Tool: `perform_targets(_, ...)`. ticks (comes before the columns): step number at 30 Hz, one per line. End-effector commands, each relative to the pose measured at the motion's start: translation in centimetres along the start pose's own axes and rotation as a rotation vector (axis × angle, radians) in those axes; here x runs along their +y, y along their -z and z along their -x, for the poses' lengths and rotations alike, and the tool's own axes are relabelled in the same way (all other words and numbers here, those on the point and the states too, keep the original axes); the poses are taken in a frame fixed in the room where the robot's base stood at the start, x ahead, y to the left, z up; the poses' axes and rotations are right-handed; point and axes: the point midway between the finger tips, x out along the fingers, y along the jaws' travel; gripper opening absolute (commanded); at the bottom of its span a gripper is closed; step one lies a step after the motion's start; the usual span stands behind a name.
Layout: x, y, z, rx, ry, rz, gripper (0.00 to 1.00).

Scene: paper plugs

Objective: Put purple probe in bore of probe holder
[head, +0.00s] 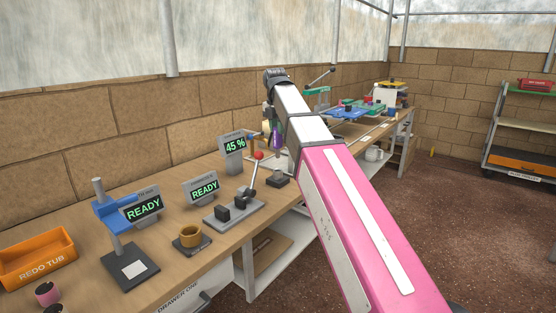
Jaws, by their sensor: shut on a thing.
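The purple probe (278,139) hangs roughly upright below the end of my arm, above the back part of the workbench. My gripper (272,115) is shut on it, though the arm partly hides the fingers. A small dark block (279,180) sits on the bench below and may be the probe holder; I cannot make out a bore in it. The probe's tip appears apart from the block. A small post (251,141) with blue and brown parts stands beside the 45 % display, just left of the probe.
The 45 % display (234,145) and a red-knobbed lever fixture (235,211) stand close by on the left. My arm hides part of the bench.

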Motion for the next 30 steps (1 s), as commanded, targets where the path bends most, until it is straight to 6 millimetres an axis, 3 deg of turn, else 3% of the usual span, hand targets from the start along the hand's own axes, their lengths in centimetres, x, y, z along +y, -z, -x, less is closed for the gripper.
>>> perform_targets(6,-0.1,0.4,-3.9,0.001,0.001,-0.001,0.00)
perform_targets(18,-0.1,0.8,-7.9,0.001,0.001,-0.002,0.00)
perform_targets(30,0.0,0.8,-8.5,0.000,0.000,-0.002,0.00)
